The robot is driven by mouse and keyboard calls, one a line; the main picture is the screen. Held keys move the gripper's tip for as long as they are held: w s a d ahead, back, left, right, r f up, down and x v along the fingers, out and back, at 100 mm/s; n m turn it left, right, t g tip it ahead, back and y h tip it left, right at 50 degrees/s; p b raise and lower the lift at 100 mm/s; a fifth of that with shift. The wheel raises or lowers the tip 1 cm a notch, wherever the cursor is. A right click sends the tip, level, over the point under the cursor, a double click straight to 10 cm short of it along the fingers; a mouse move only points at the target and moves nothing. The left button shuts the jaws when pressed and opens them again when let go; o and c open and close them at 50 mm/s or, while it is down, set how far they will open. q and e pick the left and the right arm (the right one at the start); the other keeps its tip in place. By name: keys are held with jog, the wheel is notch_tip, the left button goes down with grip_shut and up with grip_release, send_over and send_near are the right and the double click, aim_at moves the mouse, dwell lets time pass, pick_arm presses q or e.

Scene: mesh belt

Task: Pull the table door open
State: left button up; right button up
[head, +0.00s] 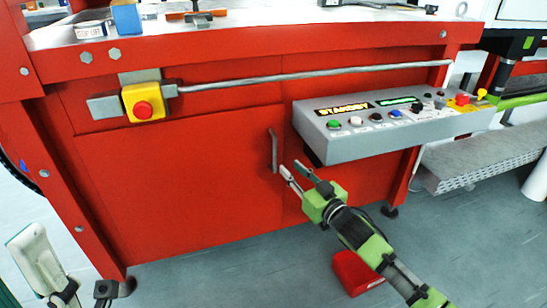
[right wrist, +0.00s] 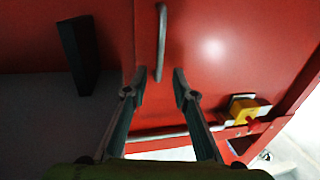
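The red table door (head: 190,190) is a flat panel in the table's front, and it looks closed, flush with the frame. Its grey vertical bar handle (head: 273,150) is near the panel's right edge. My right gripper (head: 289,170) is open, its two fingertips apart just right of and below the handle. In the right wrist view the handle (right wrist: 161,42) stands in line with the gap between the open fingers (right wrist: 157,90), apart from both and mostly beyond the tips.
A grey control box (head: 400,120) with buttons juts out above my right gripper. A yellow switch with a red knob (head: 143,103) and a long grey rod (head: 310,74) are above the door. A red object (head: 355,272) lies on the floor beside my right arm. Floor before the door is clear.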

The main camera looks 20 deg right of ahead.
jog(key=b, duration=0.4)
send_over(275, 169)
jog(key=shift+w, duration=0.35)
grip_shut()
